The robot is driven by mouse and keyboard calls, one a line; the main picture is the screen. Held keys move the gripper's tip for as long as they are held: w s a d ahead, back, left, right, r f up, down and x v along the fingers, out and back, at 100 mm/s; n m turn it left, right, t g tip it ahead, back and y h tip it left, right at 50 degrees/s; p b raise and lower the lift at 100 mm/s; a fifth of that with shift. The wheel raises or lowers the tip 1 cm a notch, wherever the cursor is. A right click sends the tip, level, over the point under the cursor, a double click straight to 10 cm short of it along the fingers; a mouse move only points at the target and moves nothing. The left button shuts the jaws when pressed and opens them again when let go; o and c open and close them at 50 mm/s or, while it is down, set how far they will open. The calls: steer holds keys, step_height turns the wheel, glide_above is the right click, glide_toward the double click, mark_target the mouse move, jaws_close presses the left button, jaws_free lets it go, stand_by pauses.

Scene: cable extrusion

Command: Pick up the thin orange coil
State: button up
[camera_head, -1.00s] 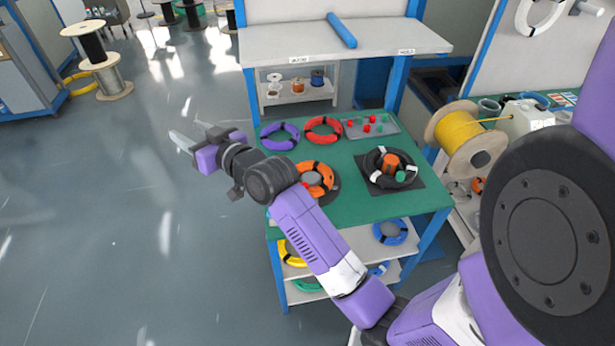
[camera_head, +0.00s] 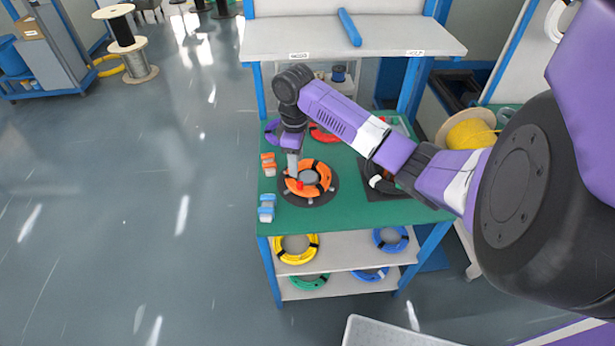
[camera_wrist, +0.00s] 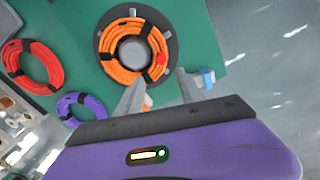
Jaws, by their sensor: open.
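The orange coil (camera_head: 322,172) lies flat around a grey hub on a dark round base on the green table, with black bands around it. In the wrist view the orange coil (camera_wrist: 107,50) is at the top centre, beyond my fingertips. My gripper (camera_head: 296,178) points down at the coil's left side in the head view; how far above it is hard to tell there. In the wrist view my gripper (camera_wrist: 158,76) is open, its two fingers apart and nothing between them. A small red piece (camera_wrist: 161,59) shows on the coil near the fingertips.
A purple coil (camera_wrist: 84,108) and a red coil (camera_wrist: 34,66) lie behind the orange one. A black coil (camera_head: 377,178), partly hidden by my arm, is to the right. Small orange blocks (camera_head: 268,164) and blue blocks (camera_head: 266,208) stand along the left edge. A shelf (camera_head: 350,256) with coils is below.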

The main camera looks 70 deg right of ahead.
mark_target(300, 183)
steer(key=shift+s+a+f, duration=0.15)
steer(key=shift+s+f, duration=0.05)
steer(key=shift+s+f+p, duration=0.25)
steer(key=shift+f+p, duration=0.1)
steer(key=shift+f, duration=1.5)
steer(key=shift+s+f+p, duration=0.2)
steer(key=shift+f+p, duration=0.15)
steer(key=shift+f, duration=1.5)
jaws_close()
